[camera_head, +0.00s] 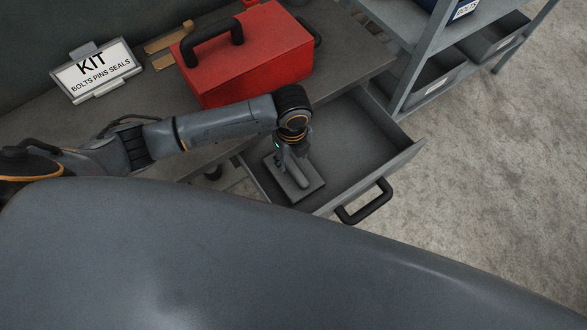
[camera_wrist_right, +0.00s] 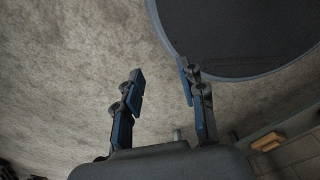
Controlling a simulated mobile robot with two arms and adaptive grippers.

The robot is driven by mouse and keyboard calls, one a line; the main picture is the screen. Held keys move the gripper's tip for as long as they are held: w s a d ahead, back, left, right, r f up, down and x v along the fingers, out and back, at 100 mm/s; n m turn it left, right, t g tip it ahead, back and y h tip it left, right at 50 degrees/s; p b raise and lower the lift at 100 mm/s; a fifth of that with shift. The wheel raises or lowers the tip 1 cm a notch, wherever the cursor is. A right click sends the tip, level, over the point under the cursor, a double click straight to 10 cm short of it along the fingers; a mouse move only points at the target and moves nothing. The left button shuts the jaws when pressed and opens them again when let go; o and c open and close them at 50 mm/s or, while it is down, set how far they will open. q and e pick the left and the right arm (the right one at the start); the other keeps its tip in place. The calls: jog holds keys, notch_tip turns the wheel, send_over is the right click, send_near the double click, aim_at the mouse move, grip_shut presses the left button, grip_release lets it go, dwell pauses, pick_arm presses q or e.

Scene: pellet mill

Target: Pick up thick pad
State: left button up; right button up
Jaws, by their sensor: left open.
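A dark grey rectangular slab, seemingly the thick pad (camera_head: 313,185), lies in the near left part of an open grey drawer (camera_head: 345,130). My left gripper (camera_head: 296,178) points down right over the slab and hides part of it. Its jaws are open; whether the fingertips touch the slab I cannot tell. My right gripper (camera_wrist_right: 160,82) shows in the right wrist view, with its blue-lined fingers wide apart and nothing between them, above the concrete floor.
A red toolbox (camera_head: 250,55) and a KIT sign (camera_head: 97,72) stand on the bench behind my left arm. The drawer's black handle (camera_head: 365,205) faces the open floor. A shelf with bins (camera_head: 440,80) stands at upper right. A dark round shape (camera_wrist_right: 240,35) is near my right gripper.

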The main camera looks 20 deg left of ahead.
aim_at(293, 167)
pick_arm(q)
jog(key=shift+f, duration=0.25)
notch_tip(293, 167, down, 4)
jog(key=shift+s+d+r+p, duration=0.1)
jog(key=shift+d+r+p, duration=0.1)
jog(key=shift+p, duration=0.3)
jog(key=shift+f, duration=0.6)
pick_arm(e)
jog(key=shift+w+d+r, duration=0.2)
jog(key=shift+w+r, duration=0.45)
jog(key=shift+w, duration=0.1)
pick_arm(q)
jog(key=c, duration=0.3)
grip_shut()
pick_arm(e)
jog(key=shift+s, duration=0.2)
pick_arm(q)
jog(key=shift+r, duration=0.1)
